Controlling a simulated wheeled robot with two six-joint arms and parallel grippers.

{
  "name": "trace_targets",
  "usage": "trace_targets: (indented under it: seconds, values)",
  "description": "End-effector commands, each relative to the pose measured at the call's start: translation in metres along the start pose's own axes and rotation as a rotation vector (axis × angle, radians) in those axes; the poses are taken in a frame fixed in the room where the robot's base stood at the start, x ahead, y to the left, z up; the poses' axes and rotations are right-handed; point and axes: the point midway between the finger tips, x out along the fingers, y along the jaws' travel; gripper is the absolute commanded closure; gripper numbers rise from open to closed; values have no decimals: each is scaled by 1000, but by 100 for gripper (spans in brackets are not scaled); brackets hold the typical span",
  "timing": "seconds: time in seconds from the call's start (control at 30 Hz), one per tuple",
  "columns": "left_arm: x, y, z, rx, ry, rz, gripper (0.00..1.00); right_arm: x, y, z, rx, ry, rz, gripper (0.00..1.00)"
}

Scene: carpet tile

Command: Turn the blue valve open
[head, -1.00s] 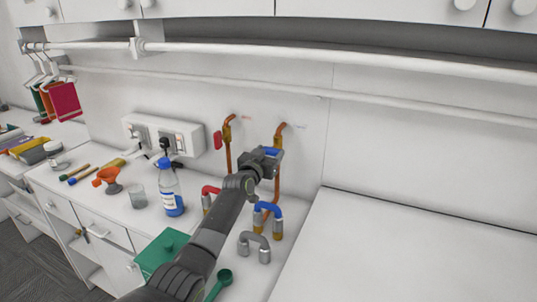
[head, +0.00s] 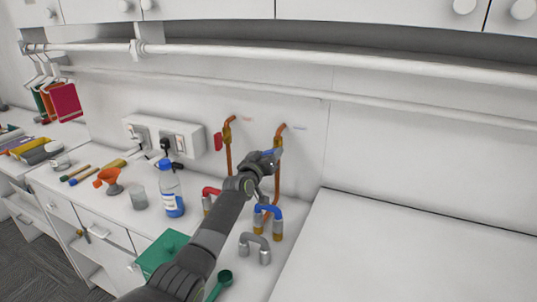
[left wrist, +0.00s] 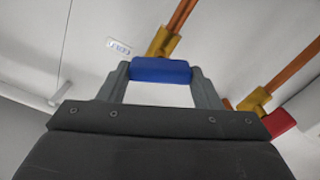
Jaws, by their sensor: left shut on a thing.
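The blue valve handle (head: 267,154) is on the right copper pipe (head: 278,182) at the back wall, partly hidden by my gripper. In the left wrist view the blue handle (left wrist: 160,70) lies between the two grey fingers, next to the brass valve body (left wrist: 163,43). My left gripper (head: 273,158) is shut on the blue handle. My right gripper is not in view.
A red valve handle (head: 218,141) is on the left copper pipe (head: 228,158). Below stand red, blue and grey bent pipe pieces, including a grey one (head: 255,246). A blue-capped bottle (head: 171,190) and a green box (head: 163,251) are left of my arm. The white surface at right is clear.

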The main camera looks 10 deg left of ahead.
Motion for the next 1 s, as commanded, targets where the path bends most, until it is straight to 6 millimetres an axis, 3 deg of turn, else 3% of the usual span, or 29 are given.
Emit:
trace_targets:
  seconds: [1.0]
  values:
    - [0,-3,2,-937,-1,-1,65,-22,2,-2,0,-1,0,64]
